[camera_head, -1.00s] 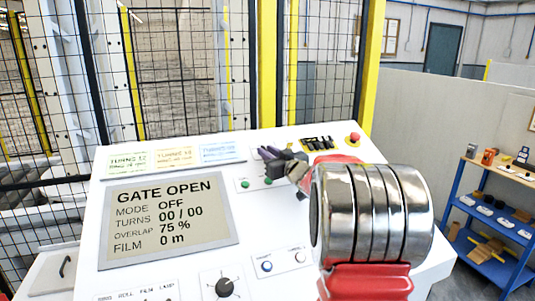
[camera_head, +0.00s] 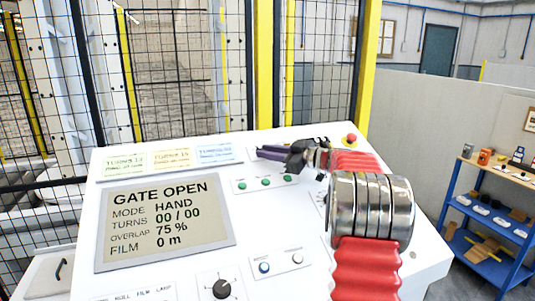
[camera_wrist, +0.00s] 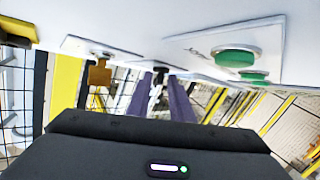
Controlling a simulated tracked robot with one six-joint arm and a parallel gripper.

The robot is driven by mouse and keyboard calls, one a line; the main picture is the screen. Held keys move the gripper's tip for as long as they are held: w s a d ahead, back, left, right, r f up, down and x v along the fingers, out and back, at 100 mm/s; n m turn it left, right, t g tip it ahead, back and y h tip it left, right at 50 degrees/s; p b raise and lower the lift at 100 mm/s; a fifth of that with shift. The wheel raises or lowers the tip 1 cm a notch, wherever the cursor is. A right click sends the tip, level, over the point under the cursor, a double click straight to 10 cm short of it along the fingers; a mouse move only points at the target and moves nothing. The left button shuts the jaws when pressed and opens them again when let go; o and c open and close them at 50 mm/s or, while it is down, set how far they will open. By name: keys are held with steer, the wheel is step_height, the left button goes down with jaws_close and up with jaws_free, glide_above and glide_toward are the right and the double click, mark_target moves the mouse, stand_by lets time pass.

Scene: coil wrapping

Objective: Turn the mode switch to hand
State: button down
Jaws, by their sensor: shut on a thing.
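The grey display (camera_head: 165,225) on the white console reads GATE OPEN, MODE HAND, TURNS 00 / 00, OVERLAP 75 % and FILM 0 m. My gripper (camera_head: 262,152) reaches over the back of the console, its purple fingers pointing left. In the wrist view the purple fingers (camera_wrist: 163,95) are close together with a small dark piece between their tips. This appears to be the mode switch, mostly hidden by the fingers, so its pointer cannot be read.
Green buttons (camera_head: 265,181) lie just in front of my gripper. A red mushroom button (camera_head: 350,139) stands at the back right. A black knob (camera_head: 222,289) and a blue button (camera_head: 264,267) are near the front. A mesh fence (camera_head: 180,70) stands behind the console.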

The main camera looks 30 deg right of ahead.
steer(key=shift+n+g+y, duration=0.5)
steer(key=shift+n+y, duration=0.1)
steer(key=c, duration=1.9)
jaws_free()
steer(key=shift+d, duration=0.1)
steer(key=v, duration=1.3)
steer(key=shift+s, duration=0.35)
